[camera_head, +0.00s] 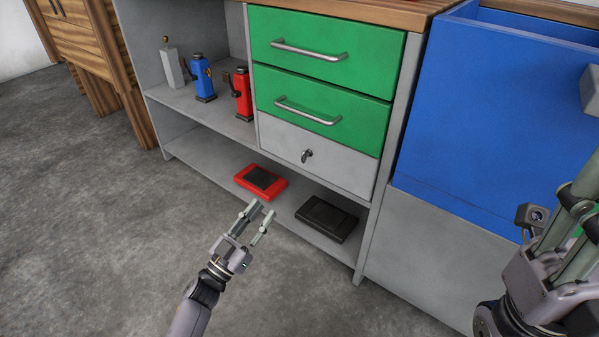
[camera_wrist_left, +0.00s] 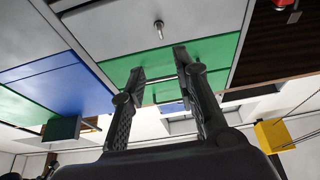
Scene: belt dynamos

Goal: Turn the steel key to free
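The steel key (camera_head: 307,155) sits in the grey panel (camera_head: 335,168) below two green drawers. In the left wrist view, the key (camera_wrist_left: 159,27) shows on a pale panel beyond my fingers. My left gripper (camera_head: 262,214) is open and empty, in front of the cabinet's bottom shelf, below and left of the key and apart from it. Its two spread fingers show in the left wrist view (camera_wrist_left: 155,72). My right gripper is partly in the head view at the right edge; its fingers run toward the frame edge and their tips are not clear.
Green drawers (camera_head: 330,45) with bar handles are above the key. A red case (camera_head: 262,181) and a black case (camera_head: 326,217) lie on the bottom shelf. Blue (camera_head: 202,77) and red (camera_head: 242,96) devices stand on the left shelf. A blue bin (camera_head: 490,110) is at right. The floor at left is clear.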

